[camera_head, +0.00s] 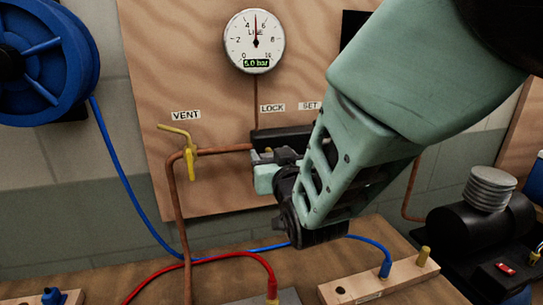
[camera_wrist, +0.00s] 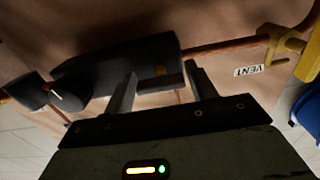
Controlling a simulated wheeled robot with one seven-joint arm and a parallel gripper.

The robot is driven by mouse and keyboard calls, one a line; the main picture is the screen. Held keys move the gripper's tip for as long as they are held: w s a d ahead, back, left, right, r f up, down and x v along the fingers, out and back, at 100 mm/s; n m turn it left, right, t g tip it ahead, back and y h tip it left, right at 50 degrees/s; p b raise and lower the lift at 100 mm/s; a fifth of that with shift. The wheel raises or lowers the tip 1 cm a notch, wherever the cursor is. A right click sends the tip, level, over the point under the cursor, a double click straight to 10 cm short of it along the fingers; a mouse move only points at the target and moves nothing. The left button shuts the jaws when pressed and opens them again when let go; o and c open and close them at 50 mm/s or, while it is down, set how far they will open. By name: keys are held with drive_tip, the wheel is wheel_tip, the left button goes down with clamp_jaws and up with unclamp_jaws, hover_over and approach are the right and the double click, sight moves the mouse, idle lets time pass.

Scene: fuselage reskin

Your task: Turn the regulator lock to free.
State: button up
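The regulator is a long black body on the wooden panel, seen below the LOCK label (camera_head: 271,108) in the head view (camera_head: 292,136) and across the upper left of the wrist view (camera_wrist: 115,70). It has a small brass-coloured spot (camera_wrist: 160,70) on it. My gripper (camera_head: 268,157) is at the regulator's left end, just under it. In the wrist view my gripper's fingers (camera_wrist: 160,85) stand apart at the body. A short dark bar shows between the fingertips; I cannot tell whether they touch it. The lock's setting is not readable.
The gauge (camera_head: 255,41) above reads 5.0 bar. The yellow vent valve (camera_head: 189,155) on the copper pipe is left of my gripper. Blue and red hoses cross the bench below. A wooden block (camera_head: 380,283) and a black compressor (camera_head: 470,230) stand at right.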

drive_tip(key=c, duration=0.6)
drive_tip(key=shift+f+m+b, duration=0.15)
drive_tip(key=shift+m+b, duration=0.15)
drive_tip(key=shift+b, duration=0.3)
drive_tip(key=shift+o, duration=0.3)
drive_tip(key=m+b, duration=0.2)
drive_tip(key=b, duration=0.2)
drive_tip(key=shift+f+m, duration=0.15)
drive_tip(key=shift+m, duration=0.25)
drive_tip(key=m+b, duration=0.3)
drive_tip(key=b, duration=0.2)
drive_tip(key=shift+m+b, duration=0.3)
drive_tip(key=m+b, duration=0.6)
drive_tip(key=b, duration=0.2)
drive_tip(key=shift+b, duration=0.4)
drive_tip(key=m+b, duration=0.4)
drive_tip(key=b, duration=0.1)
drive_tip(key=shift+r+m, duration=0.2)
drive_tip(key=shift+m, duration=0.2)
